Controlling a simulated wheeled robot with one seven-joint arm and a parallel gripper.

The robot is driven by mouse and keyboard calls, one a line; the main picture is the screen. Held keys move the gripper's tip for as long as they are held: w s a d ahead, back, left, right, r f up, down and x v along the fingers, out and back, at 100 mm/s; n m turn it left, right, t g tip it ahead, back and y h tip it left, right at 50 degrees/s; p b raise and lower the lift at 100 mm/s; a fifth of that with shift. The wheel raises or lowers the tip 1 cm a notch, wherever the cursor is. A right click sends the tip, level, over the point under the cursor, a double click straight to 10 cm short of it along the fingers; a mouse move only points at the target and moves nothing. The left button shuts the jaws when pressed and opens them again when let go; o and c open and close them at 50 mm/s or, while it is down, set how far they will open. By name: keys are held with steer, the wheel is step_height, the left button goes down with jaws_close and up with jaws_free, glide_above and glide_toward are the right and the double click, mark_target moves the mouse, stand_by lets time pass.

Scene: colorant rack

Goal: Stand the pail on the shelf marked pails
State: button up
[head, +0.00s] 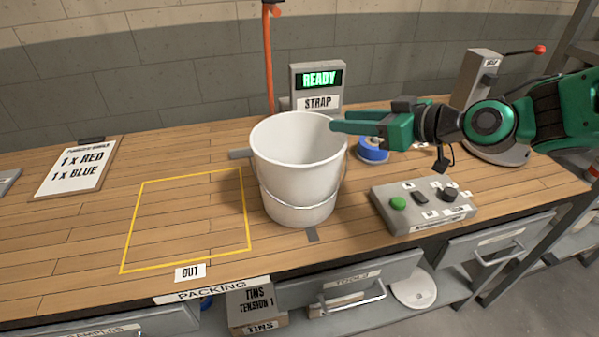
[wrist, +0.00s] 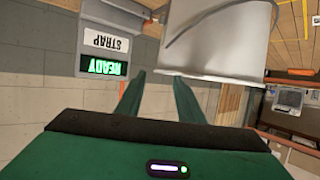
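The white pail (head: 297,180) stands upright on the wooden bench, with its wire handle lowered across its front. It also shows upside down in the wrist view (wrist: 222,40). My gripper (head: 338,126) reaches in from the right, with its fingertips close to the pail's right upper rim. In the wrist view my gripper's two green fingers (wrist: 160,82) are apart, and the pail's rim lies just beyond the right fingertip. I cannot tell whether they touch. No shelf marked pails shows in either view.
A strap machine (head: 318,88) reading READY stands behind the pail. A control box (head: 423,205) with a green button and a blue reel (head: 373,150) sit to its right. The yellow outlined OUT area (head: 190,218) to the left is empty. A clipboard (head: 77,167) lies further left.

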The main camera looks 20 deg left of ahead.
mark_target(327, 118)
steer(key=shift+f+x, duration=0.15)
steer(key=shift+x, duration=1.65)
steer(key=shift+f+x, duration=0.1)
steer(key=shift+x, duration=1.7)
steer(key=shift+d, duration=0.25)
jaws_close()
